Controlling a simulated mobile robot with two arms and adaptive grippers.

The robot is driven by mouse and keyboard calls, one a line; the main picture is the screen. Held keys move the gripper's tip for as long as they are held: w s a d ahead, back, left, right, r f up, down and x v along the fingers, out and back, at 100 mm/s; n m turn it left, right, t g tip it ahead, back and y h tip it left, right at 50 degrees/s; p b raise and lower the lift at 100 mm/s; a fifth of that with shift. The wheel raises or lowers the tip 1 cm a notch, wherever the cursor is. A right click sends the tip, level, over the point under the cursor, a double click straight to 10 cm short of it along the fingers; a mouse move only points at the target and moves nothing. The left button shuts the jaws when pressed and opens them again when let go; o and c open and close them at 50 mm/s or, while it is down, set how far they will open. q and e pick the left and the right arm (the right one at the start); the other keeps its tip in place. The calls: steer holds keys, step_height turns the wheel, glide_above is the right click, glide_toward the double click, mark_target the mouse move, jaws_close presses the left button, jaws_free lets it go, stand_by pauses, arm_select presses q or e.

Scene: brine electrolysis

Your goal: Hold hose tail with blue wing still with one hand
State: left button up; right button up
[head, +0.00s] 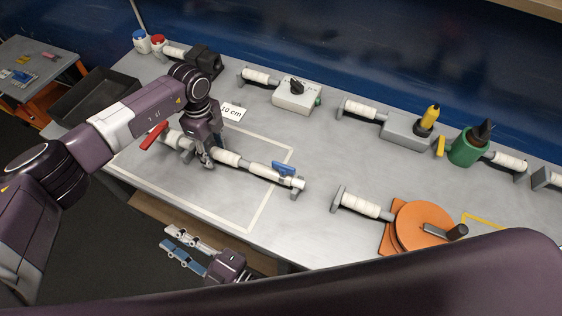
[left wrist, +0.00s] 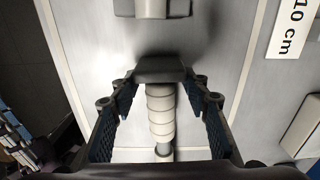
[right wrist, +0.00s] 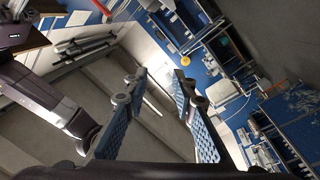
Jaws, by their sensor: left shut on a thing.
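The hose tail with blue wing (head: 261,170) lies on the bench, its blue wing (head: 284,168) near the right end. My left gripper (head: 207,162) comes down over its left part and is shut on it. In the left wrist view my fingers (left wrist: 161,105) stand on either side of its white ribbed part and grey collar (left wrist: 160,69); gaps seem to show there. The hose part with red wing (head: 172,138) lies to the left, a short gap from the collar. My right gripper (head: 185,246) is open and empty, off the bench's front edge; its fingers also show in the right wrist view (right wrist: 155,88).
A "10 cm" label (head: 232,112) lies behind the parts, within a white outline (head: 270,198). Behind are a white valve box (head: 297,96) and a grey box (head: 407,130). An orange disc unit (head: 422,225) stands at the right. A black tray (head: 96,97) is at the left.

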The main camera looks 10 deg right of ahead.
step_height(320, 180, up, 13)
steer(key=w+a+n+g+y, duration=0.1)
steer(key=n+g+y, duration=0.55)
steer(key=n, duration=0.35)
steer(key=s+d+r+n+g+h, duration=0.2)
steer(key=s+r+n+g+h, duration=0.35)
steer(key=n+g, duration=1)
steer(key=n+t+h, duration=0.3)
steer(key=t+h, duration=0.7)
steer(key=h, duration=0.6)
glide_above(283, 165)
steer(key=shift+f, duration=5.55)
